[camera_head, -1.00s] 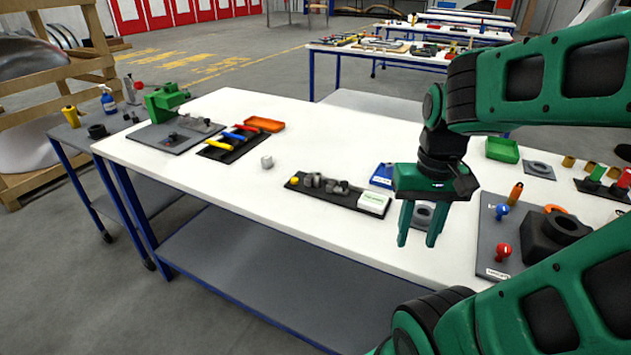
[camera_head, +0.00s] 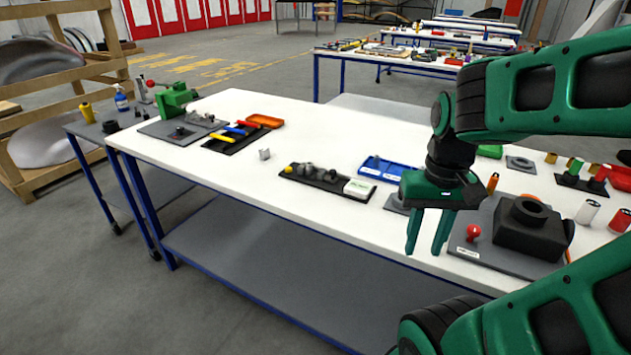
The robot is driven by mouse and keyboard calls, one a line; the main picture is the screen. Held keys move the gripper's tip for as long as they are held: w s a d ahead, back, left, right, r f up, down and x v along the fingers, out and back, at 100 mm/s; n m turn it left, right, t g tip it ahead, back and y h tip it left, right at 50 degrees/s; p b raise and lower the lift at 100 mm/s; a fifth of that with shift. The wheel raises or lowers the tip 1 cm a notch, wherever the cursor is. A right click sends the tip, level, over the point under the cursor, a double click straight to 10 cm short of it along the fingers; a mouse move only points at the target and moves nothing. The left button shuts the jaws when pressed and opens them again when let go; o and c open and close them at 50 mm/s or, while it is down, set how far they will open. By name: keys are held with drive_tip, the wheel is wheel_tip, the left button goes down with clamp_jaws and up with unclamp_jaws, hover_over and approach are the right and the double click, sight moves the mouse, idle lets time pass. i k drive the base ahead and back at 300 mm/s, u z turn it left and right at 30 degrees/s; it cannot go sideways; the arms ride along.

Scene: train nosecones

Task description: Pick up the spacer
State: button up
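No part is labelled clearly enough to be named the spacer with certainty. A small light grey block (camera_head: 264,154) sits alone on the white table (camera_head: 225,180), left of the middle. Several small grey parts (camera_head: 318,173) stand in a black tray (camera_head: 292,173) with a yellow piece and a white labelled box. My gripper (camera_head: 425,247) is in front of the table's near edge, right of that tray, fingers pointing down. Its two green fingers are apart with nothing between them. It partly hides a grey plate (camera_head: 396,205) behind it.
A blue tray (camera_head: 388,168) lies behind my gripper. A grey board (camera_head: 478,246) with a red knob (camera_head: 473,232) and a black block (camera_head: 531,228) is to the right. Colored-handled tools (camera_head: 232,134), an orange tray (camera_head: 265,121) and a green clamp (camera_head: 175,99) are at left. Bare tabletop surrounds the grey block.

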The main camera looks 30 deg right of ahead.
sight(309, 167)
drive_tip(key=z, duration=0.1)
drive_tip(key=k, duration=0.15)
drive_tip(key=z, duration=2.55)
drive_tip(key=k, duration=0.7)
drive_tip(key=u, duration=1.95)
drive_tip(key=i, duration=1)
